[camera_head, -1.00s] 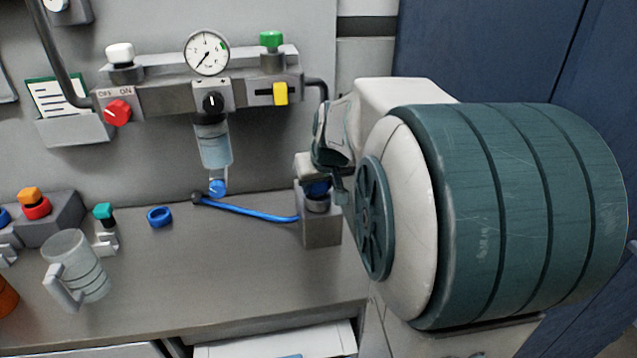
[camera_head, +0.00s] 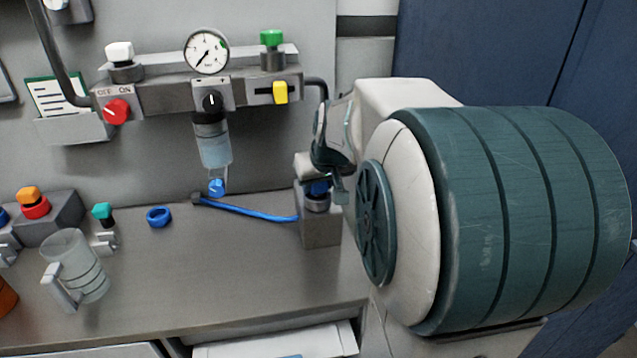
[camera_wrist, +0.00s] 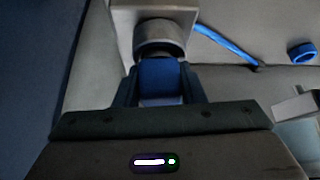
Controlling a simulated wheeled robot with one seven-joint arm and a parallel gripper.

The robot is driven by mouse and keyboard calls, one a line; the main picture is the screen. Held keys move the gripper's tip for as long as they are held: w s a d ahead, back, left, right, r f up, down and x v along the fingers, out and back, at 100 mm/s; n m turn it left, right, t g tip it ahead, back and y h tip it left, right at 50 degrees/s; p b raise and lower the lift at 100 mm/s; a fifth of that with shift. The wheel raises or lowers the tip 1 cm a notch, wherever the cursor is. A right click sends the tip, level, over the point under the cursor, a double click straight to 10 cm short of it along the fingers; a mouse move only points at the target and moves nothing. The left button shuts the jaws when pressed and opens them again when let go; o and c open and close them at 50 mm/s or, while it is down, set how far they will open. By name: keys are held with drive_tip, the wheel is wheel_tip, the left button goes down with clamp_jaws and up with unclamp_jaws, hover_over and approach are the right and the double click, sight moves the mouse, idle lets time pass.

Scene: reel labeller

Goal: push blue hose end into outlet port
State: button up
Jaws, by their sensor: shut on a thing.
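My gripper (camera_head: 324,182) is at the top of the grey metal block (camera_head: 320,229), shut on a blue piece (camera_wrist: 159,80). In the wrist view the blue piece sits between the fingers, in line with the round grey collar (camera_wrist: 160,38) on the block. I cannot tell how deep it sits in the collar. The blue hose (camera_head: 250,211) lies on the bench, from a dark end (camera_head: 197,199) near the wall to the block's left side. It also shows in the wrist view (camera_wrist: 225,44). Whether the hose joins the held piece is hidden.
My large green and white arm fills the right. A blue ring (camera_head: 158,216), a clear mug (camera_head: 75,264) and a teal-topped fitting (camera_head: 103,216) stand to the left. Above, the wall carries a gauge (camera_head: 207,52), a filter bowl (camera_head: 214,146) and valves. The bench front is clear.

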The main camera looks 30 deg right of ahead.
drive_tip(key=shift+s+f, duration=0.1)
drive_tip(key=shift+f, duration=0.15)
drive_tip(key=o, duration=1.1)
drive_tip(key=shift+d+f, duration=0.1)
drive_tip(key=shift+a, duration=0.3)
drive_tip(key=shift+s+r, duration=0.15)
drive_tip(key=shift+r, duration=0.25)
drive_tip(key=v, duration=1.3)
drive_tip(key=shift+d+r+p, duration=0.3)
drive_tip(key=shift+d+p, duration=0.05)
drive_tip(key=shift+d, duration=0.05)
